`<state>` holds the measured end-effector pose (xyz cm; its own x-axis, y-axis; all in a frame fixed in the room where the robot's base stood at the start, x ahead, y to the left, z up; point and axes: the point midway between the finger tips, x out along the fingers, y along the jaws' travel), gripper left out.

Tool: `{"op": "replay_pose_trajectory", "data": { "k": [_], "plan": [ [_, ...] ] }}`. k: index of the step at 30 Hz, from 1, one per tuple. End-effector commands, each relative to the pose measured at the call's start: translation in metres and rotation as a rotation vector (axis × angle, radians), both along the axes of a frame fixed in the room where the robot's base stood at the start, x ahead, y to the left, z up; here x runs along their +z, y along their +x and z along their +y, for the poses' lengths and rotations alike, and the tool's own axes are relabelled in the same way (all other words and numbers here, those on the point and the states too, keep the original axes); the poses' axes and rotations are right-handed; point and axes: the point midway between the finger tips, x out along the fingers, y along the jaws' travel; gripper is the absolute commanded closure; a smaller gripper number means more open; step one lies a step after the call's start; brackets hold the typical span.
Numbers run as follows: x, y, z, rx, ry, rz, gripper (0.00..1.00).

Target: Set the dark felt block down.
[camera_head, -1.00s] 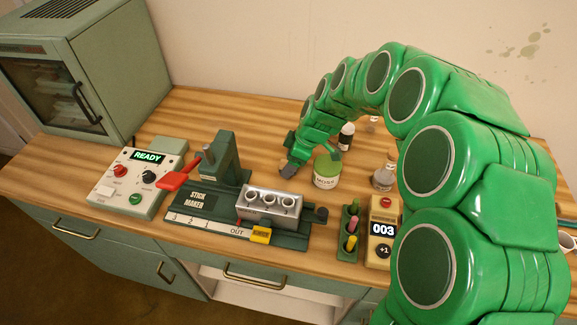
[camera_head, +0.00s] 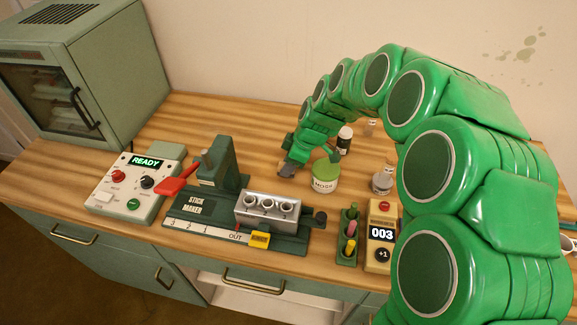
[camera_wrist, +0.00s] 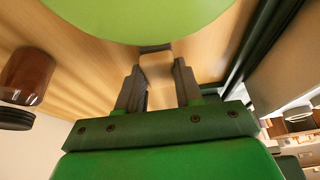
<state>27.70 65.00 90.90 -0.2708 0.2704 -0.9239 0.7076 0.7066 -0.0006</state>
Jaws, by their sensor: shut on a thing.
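My gripper (camera_head: 285,170) is low over the table, just left of the jar labelled MOSS (camera_head: 324,178). In the wrist view its two dark fingers (camera_wrist: 158,82) are shut on the felt block (camera_wrist: 156,62). The block shows a pale tan side and a dark strip at its far end. In the head view the block is too small and too covered by my gripper to make out. Whether its underside touches the table cannot be told.
The stick maker (camera_head: 218,190) with its metal mould (camera_head: 268,211) stands close to the left. The stick rack (camera_head: 348,238) and counter (camera_head: 382,240) are in front. Bare tabletop lies behind the stick maker.

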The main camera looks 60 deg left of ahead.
Motion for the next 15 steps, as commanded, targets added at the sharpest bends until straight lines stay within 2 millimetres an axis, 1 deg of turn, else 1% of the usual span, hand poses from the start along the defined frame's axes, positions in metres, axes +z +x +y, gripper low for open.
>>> {"op": "replay_pose_trajectory", "data": {
  "k": [5,11,15],
  "plan": [
    [0.026,0.001,0.001,-0.001,0.004,-0.002,0.98],
    [0.041,-0.006,-0.015,0.001,-0.001,0.0,0.98],
    [0.06,-0.011,-0.027,0.0,0.004,-0.001,0.98]
  ]
}}
